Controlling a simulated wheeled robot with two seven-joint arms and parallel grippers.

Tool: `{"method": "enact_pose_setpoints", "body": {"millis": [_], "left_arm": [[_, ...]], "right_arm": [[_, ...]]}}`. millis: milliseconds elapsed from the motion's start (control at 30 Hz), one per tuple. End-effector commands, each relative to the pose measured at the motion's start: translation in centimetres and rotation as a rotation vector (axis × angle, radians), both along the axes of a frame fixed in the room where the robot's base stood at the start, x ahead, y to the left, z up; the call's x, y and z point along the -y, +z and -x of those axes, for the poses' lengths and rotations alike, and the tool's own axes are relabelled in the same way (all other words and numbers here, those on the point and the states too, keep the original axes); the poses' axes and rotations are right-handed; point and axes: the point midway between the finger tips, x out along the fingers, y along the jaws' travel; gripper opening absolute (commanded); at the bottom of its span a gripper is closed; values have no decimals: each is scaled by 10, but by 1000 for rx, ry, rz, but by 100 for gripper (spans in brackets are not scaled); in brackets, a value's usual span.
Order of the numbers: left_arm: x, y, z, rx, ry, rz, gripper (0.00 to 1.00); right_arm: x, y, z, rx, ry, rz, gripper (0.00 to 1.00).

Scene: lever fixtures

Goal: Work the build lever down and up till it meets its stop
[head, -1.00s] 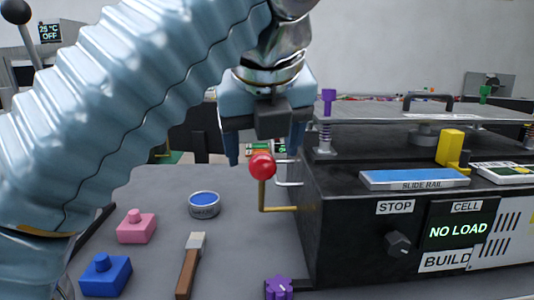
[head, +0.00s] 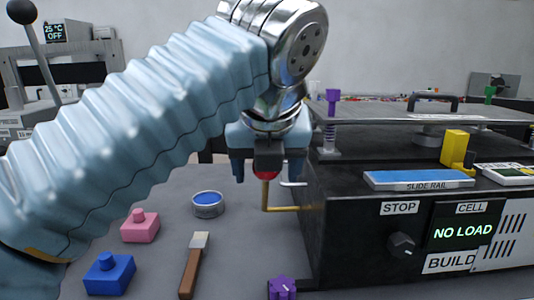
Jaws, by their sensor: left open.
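The build lever is a brass rod (head: 265,197) bent out from the left side of the black machine (head: 350,230), which carries a BUILD label (head: 450,263). Its upright part rises to a red knob (head: 266,175), mostly hidden behind my gripper. My left gripper (head: 266,176) points down, open, with one finger left of the knob and one to its right. Gaps show between the fingers and the knob; I cannot tell whether the palm touches it. My right gripper is not in view.
A grey hooked rod (head: 292,184) juts out by the lever. A blue-topped tin (head: 207,204), a pink block (head: 140,226), a blue block (head: 109,274), a wooden-handled tool (head: 193,267) and a purple knob (head: 282,288) are nearby. The machine's screen (head: 464,233) reads NO LOAD.

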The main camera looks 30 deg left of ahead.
Motion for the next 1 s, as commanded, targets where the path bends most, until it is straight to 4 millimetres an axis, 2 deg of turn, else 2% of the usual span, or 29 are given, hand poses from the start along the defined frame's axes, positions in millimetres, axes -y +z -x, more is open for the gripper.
{"method": "enact_pose_setpoints", "body": {"millis": [367,800,1000], "left_arm": [[2,3,1,0,-1,1,70],[15,43,24,0,4,1,70],[18,50,29,-1,1,1,70]], "right_arm": [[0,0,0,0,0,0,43],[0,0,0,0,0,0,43],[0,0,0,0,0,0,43]]}}
